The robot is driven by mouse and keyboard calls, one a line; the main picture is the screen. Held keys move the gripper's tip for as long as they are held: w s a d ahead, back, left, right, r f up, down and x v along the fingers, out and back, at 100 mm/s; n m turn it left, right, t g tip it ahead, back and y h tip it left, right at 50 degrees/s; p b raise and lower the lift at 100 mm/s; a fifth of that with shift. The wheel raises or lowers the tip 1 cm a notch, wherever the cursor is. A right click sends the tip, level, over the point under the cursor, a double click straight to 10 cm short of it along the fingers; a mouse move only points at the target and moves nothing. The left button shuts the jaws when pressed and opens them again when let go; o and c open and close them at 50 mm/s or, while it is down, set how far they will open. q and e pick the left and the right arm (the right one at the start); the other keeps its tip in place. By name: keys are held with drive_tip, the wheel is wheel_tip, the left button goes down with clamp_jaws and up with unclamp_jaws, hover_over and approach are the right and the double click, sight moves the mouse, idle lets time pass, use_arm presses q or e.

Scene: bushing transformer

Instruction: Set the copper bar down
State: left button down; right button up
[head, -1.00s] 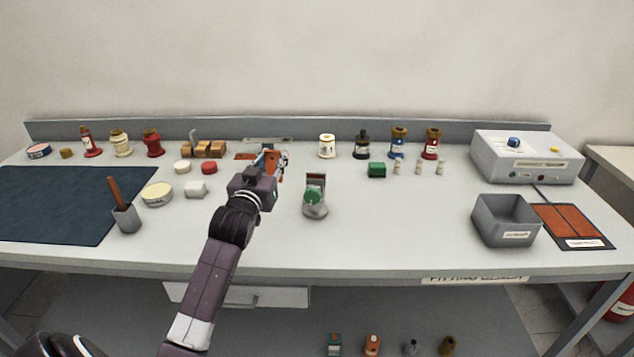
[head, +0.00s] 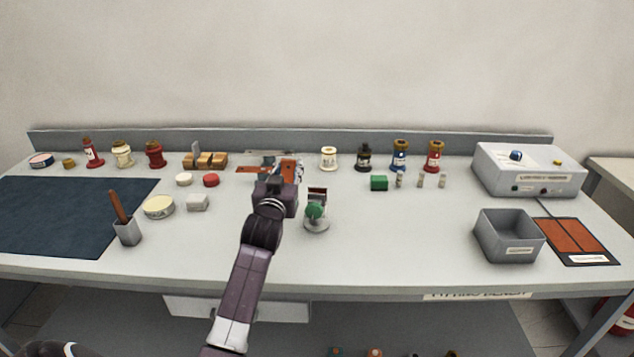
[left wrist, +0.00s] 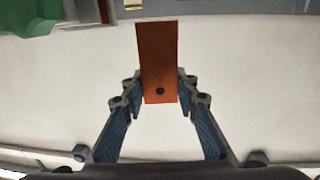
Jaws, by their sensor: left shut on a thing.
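The copper bar (left wrist: 158,55) is a flat orange strip with a dark hole near its near end. In the left wrist view it sits between the two blue-padded fingertips of my left gripper (left wrist: 158,98), which is shut on it. In the head view the held bar (head: 290,170) is partly hidden by the left gripper (head: 284,182), over the back middle of the bench. I cannot tell whether the bar touches anything below it. My right gripper is not in view.
Several bottles stand along the back. A grey bin (head: 508,240) is at right; the bench front is mostly clear.

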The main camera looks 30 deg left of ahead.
use_arm(q)
drive_tip(key=w+d+f, duration=0.1)
drive_tip(key=d, duration=0.1)
drive_tip(key=w+d+f, duration=0.1)
drive_tip(key=d, duration=0.1)
drive_tip(key=w+d+f+p, duration=0.1)
drive_tip(key=d, duration=0.1)
drive_tip(key=shift+w+f, duration=0.2)
drive_tip(key=shift+w, duration=0.1)
drive_tip(key=shift+w+d+f, duration=0.15)
drive_tip(key=shift+d+f, duration=0.05)
drive_tip(key=shift+d, duration=0.05)
drive_tip(key=c, duration=1.5)
unclamp_jaws()
drive_tip(key=shift+a+f, duration=0.1)
drive_tip(key=shift+f, duration=0.05)
